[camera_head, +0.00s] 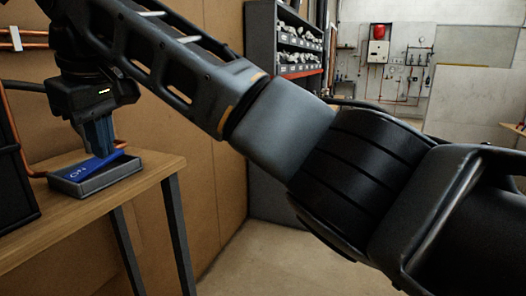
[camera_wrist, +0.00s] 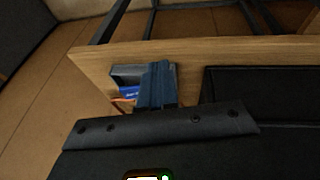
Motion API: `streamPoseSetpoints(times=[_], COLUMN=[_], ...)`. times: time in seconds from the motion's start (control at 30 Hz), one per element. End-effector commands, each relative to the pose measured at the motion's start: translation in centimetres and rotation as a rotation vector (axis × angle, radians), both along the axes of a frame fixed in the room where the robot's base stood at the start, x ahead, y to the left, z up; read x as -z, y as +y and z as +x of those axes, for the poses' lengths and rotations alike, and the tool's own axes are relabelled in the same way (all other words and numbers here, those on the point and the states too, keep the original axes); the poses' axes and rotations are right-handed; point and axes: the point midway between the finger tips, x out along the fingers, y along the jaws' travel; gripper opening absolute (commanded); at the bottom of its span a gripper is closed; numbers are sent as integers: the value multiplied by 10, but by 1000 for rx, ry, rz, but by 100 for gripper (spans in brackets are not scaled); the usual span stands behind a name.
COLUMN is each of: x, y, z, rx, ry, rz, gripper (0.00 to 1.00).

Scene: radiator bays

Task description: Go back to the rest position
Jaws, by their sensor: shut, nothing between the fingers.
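My gripper (camera_head: 103,137) is at the left of the head view, pointing down just above a small grey tray (camera_head: 72,185). Its blue-grey fingers are together with nothing between them. A blue item with white marking (camera_head: 92,168) lies in the tray, partly hidden by the fingers. In the wrist view, the closed fingers (camera_wrist: 157,84) cover the right part of the tray (camera_wrist: 127,70), and some of the blue item (camera_wrist: 130,91) shows to their left. I cannot tell whether the fingertips touch the item. My arm crosses the head view from upper left to lower right.
The tray stands on a wooden bench (camera_head: 150,177) near its edge. A black panel or box (camera_head: 14,170) stands left of the tray, with copper pipes (camera_head: 15,130) beside it. A grey shelf (camera_head: 283,40) with bins stands behind my arm. Floor (camera_head: 265,262) is open right of the bench.

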Motion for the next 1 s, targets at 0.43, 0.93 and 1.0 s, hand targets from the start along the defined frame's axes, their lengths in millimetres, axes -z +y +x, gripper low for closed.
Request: streamPoseSetpoints(times=[0.43, 0.93, 1.0], x=[57, 192, 213], y=[10, 16, 13], z=[-4, -31, -38], rx=[-10, 55, 84], ry=[37, 116, 123], rz=[105, 437, 501], gripper=[0, 0, 0])
